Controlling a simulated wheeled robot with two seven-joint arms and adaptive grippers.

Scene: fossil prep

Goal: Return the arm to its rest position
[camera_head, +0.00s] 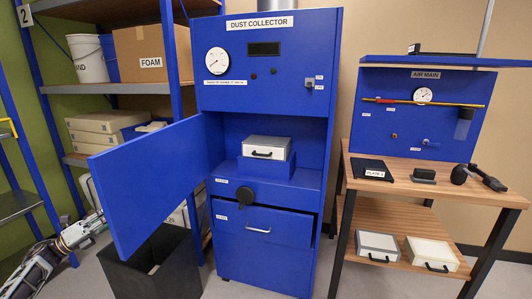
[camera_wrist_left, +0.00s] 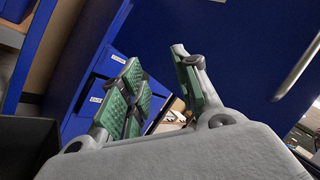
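My left arm comes in at the lower left of the head view, and its gripper end is hidden behind the open blue door (camera_head: 150,180). In the left wrist view my left gripper (camera_wrist_left: 160,75) has its green-padded fingers apart, with nothing between them. Blue panels of the dust collector (camera_head: 265,105) show beyond the fingers. My right gripper is in neither view.
A black bin (camera_head: 125,275) stands below the door, close to my left arm. A box with a black handle (camera_head: 267,149) sits in the dust collector's open bay. The drawer (camera_head: 262,225) below appears slightly out. A wooden bench (camera_head: 450,187) stands at right.

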